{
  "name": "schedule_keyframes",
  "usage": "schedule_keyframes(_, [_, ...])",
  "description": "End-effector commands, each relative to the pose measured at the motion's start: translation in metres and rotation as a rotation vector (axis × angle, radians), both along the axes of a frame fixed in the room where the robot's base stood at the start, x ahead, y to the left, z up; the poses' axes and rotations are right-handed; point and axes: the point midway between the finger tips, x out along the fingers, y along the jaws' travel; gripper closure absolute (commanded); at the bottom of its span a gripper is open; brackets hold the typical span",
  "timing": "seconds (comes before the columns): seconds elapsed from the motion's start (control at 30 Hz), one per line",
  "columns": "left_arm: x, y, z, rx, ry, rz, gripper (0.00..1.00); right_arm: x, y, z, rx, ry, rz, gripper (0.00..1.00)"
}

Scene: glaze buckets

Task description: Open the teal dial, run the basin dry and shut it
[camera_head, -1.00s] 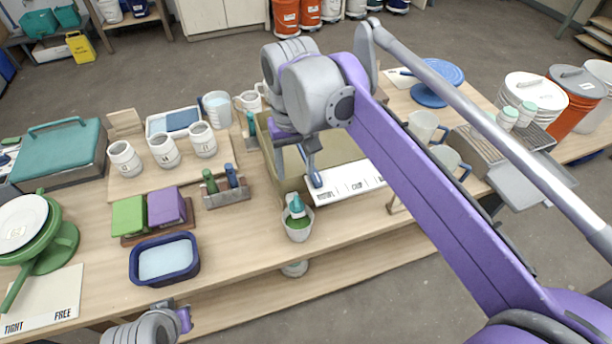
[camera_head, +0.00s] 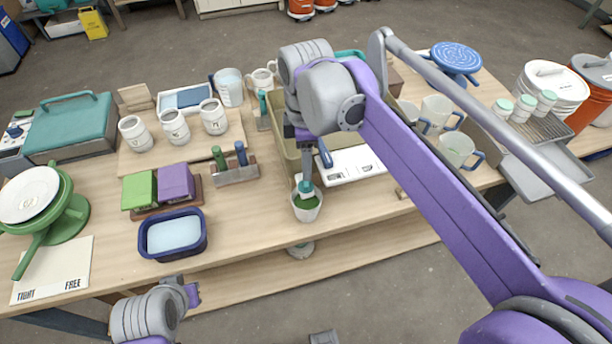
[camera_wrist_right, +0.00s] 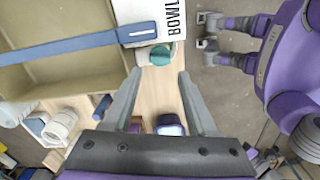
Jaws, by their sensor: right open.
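The teal dial (camera_head: 306,192) sits near the table's front edge, above a small white pot with green inside (camera_head: 306,208). In the right wrist view the teal dial (camera_wrist_right: 160,55) lies just beyond my fingertips, between their lines. My right gripper (camera_head: 306,180) is open and points down at the dial; contact cannot be told. Its two fingers (camera_wrist_right: 160,75) show spread and empty. The olive basin (camera_head: 285,125) stands behind, partly hidden by my arm; its inside shows in the wrist view (camera_wrist_right: 55,80). My left wrist (camera_head: 190,294) is at the lower left; its fingers are unclear.
A blue bar (camera_wrist_right: 75,45) crosses the basin. A white lettered card (camera_head: 355,165) lies right of it. A rack with green and blue handles (camera_head: 234,173), a blue tub (camera_head: 173,236) and a green turntable (camera_head: 65,215) stand left. Mugs (camera_head: 458,150) stand right.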

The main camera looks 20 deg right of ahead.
Motion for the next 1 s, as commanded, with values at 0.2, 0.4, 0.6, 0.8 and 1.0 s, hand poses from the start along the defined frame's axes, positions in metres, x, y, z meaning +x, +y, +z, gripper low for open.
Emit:
schedule_keyframes(0.2, [-0.001, 0.000, -0.005, 0.000, 0.002, 0.000, 1.00, 0.000, 0.000, -0.041, 0.000, 0.000, -0.001, 0.43])
schedule_keyframes(0.4, [-0.001, 0.000, -0.006, 0.000, 0.003, 0.000, 1.00, 0.000, 0.000, -0.060, 0.000, 0.000, -0.002, 0.43])
schedule_keyframes(0.6, [-0.001, 0.000, -0.006, 0.000, 0.003, 0.000, 1.00, 0.000, 0.000, -0.064, 0.000, 0.000, -0.002, 0.43])
schedule_keyframes(0.8, [-0.001, 0.000, -0.006, 0.000, 0.003, 0.000, 1.00, 0.000, 0.000, -0.064, 0.000, 0.000, -0.002, 0.53])
schedule_keyframes(1.0, [-0.001, 0.000, -0.006, 0.000, 0.003, 0.000, 1.00, 0.000, 0.000, -0.063, 0.000, 0.000, -0.002, 0.89])
